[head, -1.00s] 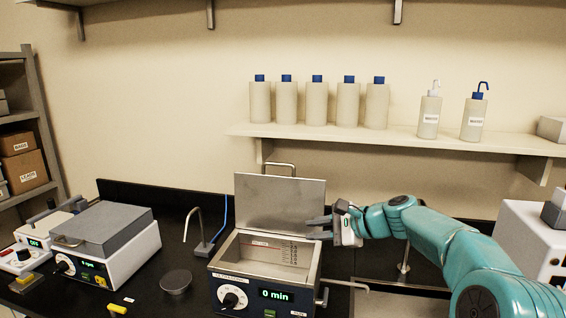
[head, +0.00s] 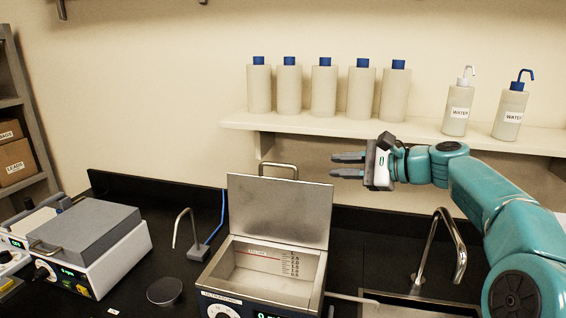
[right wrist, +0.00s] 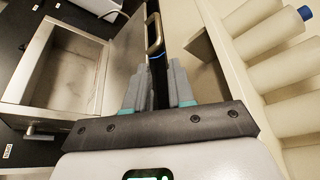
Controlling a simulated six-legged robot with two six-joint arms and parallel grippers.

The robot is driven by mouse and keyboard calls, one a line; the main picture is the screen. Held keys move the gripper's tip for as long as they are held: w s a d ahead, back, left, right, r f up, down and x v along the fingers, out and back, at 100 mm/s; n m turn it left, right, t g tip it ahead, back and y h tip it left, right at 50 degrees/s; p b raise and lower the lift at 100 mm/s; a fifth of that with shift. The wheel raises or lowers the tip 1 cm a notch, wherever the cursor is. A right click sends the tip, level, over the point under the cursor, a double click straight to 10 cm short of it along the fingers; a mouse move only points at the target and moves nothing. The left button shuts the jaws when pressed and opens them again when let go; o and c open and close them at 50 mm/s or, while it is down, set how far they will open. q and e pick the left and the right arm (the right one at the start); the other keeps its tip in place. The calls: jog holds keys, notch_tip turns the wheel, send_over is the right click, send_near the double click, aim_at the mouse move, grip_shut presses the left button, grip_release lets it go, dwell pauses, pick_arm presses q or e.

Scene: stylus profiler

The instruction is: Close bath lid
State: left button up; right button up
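The ultrasonic bath (head: 222,285) stands on the black bench with its basin uncovered. Its metal lid (head: 280,212) is open and stands nearly upright at the back edge. The lid's loop handle (head: 278,166) shows above its top edge. My right gripper (head: 347,165) is open and empty, just right of and a little above the lid's upper right corner, fingers pointing left. In the right wrist view the open fingers (right wrist: 157,88) point toward the lid handle (right wrist: 153,35), and the open basin (right wrist: 62,75) is at left. My left gripper is out of view.
A shelf (head: 330,126) with several blue-capped bottles (head: 324,92) and two wash bottles runs behind and above the gripper. A sink tap (head: 432,235) stands right of the bath. A grey-lidded device (head: 90,235) and a thin spout (head: 190,230) are at left.

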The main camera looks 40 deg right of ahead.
aim_at(283, 166)
jog(key=p+x, duration=0.1)
jog(key=x, duration=0.4)
jog(key=p+x, duration=0.2)
jog(key=x, duration=0.3)
jog(key=p+x, duration=0.1)
jog(key=x, duration=0.4)
jog(key=shift+a+r+p, duration=0.3)
jog(key=shift+a+p, duration=0.05)
jog(key=shift+a, duration=0.1)
jog(key=shift+w+f, duration=0.15)
jog(key=shift+w, duration=0.2)
jog(key=shift+s+a+r, duration=0.25)
jog(key=shift+s, duration=0.1)
jog(key=shift+w+f, duration=0.1)
grip_shut()
jog(key=shift+w+d+f, duration=0.1)
jog(key=shift+d+f, duration=0.05)
